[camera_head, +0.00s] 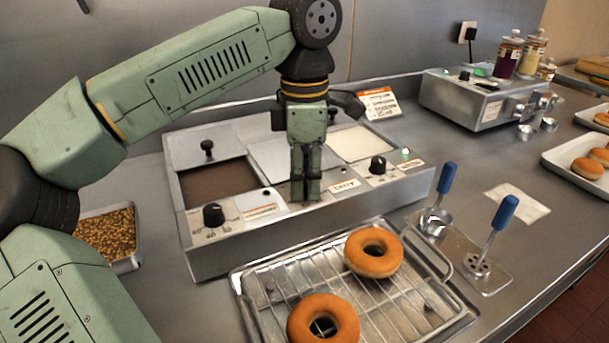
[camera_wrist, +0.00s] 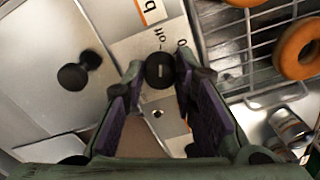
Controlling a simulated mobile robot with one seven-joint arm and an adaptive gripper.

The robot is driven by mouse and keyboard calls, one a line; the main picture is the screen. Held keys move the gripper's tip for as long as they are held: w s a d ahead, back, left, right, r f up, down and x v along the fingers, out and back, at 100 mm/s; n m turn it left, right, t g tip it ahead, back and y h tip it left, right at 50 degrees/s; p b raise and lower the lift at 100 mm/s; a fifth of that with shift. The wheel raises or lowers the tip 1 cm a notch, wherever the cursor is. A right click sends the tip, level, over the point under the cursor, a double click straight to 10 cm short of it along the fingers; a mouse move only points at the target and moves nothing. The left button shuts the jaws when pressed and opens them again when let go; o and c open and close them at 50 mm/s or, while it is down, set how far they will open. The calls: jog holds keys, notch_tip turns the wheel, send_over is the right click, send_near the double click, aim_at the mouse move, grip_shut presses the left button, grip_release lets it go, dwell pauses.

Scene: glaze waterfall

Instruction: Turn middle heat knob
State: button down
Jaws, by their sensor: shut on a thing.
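The glaze warmer (camera_head: 210,255) is a steel box with a row of dark heat knobs along its front panel. My gripper (camera_head: 306,190) points down at the middle of that panel and hides the middle knob from the head camera. In the wrist view, the middle heat knob (camera_wrist: 160,70) is round and black with a pale line, beside an "off" mark. My gripper's fingers (camera_wrist: 161,82) are shut on it from both sides. The left knob (camera_head: 213,215) and the right knob (camera_head: 378,165) stand clear of my gripper.
A wire rack (camera_head: 280,282) with two doughnuts (camera_head: 373,252) lies in front of the warmer. Blue-handled tools (camera_head: 503,212) stand to its right. A tray of brown bits (camera_head: 128,265) is at left. A smaller steel appliance (camera_head: 450,97) stands behind at right.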

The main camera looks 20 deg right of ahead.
aim_at(305, 181)
jog(key=c, duration=1.3)
grip_release()
jog(key=shift+r, duration=0.15)
notch_tip(305, 181, up, 7)
jog(key=shift+r, duration=0.15)
